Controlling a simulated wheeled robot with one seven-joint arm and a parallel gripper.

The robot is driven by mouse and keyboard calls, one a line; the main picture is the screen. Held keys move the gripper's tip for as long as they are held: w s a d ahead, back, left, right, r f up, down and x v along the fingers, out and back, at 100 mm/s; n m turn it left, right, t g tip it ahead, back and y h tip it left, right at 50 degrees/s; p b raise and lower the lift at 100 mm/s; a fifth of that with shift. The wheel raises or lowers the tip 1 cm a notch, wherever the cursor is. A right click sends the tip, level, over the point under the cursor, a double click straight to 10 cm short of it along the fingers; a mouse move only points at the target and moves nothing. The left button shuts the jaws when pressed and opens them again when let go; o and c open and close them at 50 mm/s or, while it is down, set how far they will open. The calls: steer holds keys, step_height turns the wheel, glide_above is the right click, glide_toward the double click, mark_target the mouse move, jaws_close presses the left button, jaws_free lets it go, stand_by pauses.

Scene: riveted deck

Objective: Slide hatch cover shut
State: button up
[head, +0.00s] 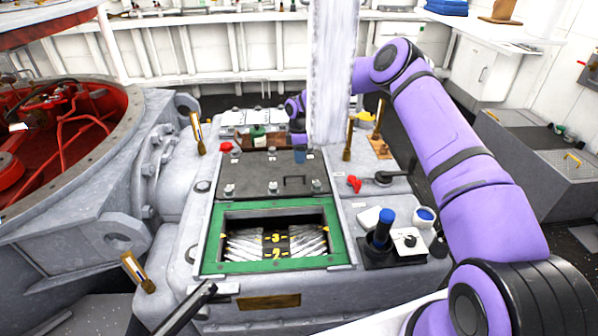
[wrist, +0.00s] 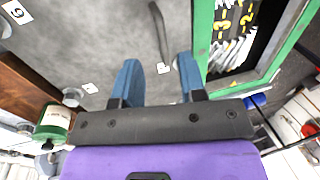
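The hatch cover (head: 255,172) is a dark grey plate with bolts and small tags, lying behind the opening in the head view. Its dark bar handle (head: 295,179) stands on its right part. The opening has a green frame (head: 212,264) and is uncovered, showing ribbed bright metal and yellow numbers inside. In the wrist view the cover (wrist: 85,40) fills the upper left, and the handle (wrist: 161,35) lies just beyond my gripper (wrist: 158,62). Its two blue fingers are apart with nothing between them. In the head view the white column hides most of my gripper; a blue finger (head: 299,156) shows.
A green jar (head: 258,132) stands behind the cover. Brass-coloured posts (head: 197,134) rise at the sides. A red-lined round well (head: 60,140) is at left.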

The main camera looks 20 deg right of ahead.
steer(key=f, duration=0.3)
steer(key=s+f, duration=0.1)
steer(key=f, duration=0.2)
steer(key=shift+s+a+f, duration=0.1)
steer(key=shift+s+f, duration=0.05)
steer(key=shift+f, duration=0.05)
jaws_close()
